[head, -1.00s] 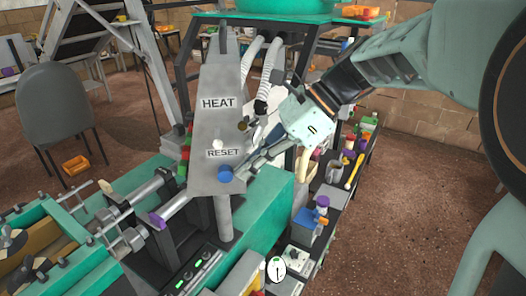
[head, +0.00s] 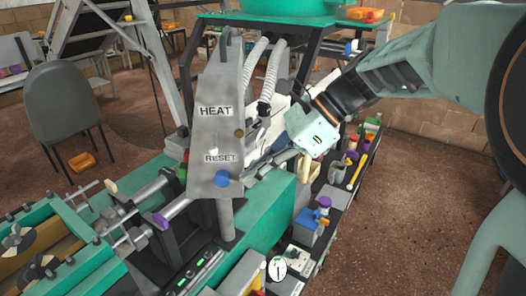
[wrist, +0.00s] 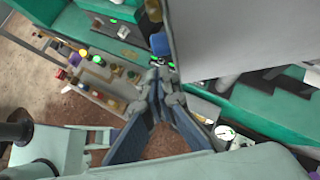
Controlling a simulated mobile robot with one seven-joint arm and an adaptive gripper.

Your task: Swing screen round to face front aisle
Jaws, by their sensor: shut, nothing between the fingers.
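The screen is a grey upright panel (head: 208,137) with HEAT and RESET labels, a blue knob (head: 222,178) low on its face and a post beneath. Its labelled face is turned toward the head camera. My gripper (head: 248,176) is shut and empty, its fingertips at the panel's lower right edge, beside the blue knob. In the wrist view, the panel (wrist: 235,38) is a plain grey slab at upper right, and the closed fingertips (wrist: 160,78) lie close by its left edge. Whether they touch it I cannot tell.
A green machine bed (head: 262,215) lies below the panel, with metal rods and clamps at left. White hoses (head: 254,62) hang behind the panel. A shelf of bottles and small boxes (head: 308,222) runs along the right. Brown floor (head: 410,210) is open farther right.

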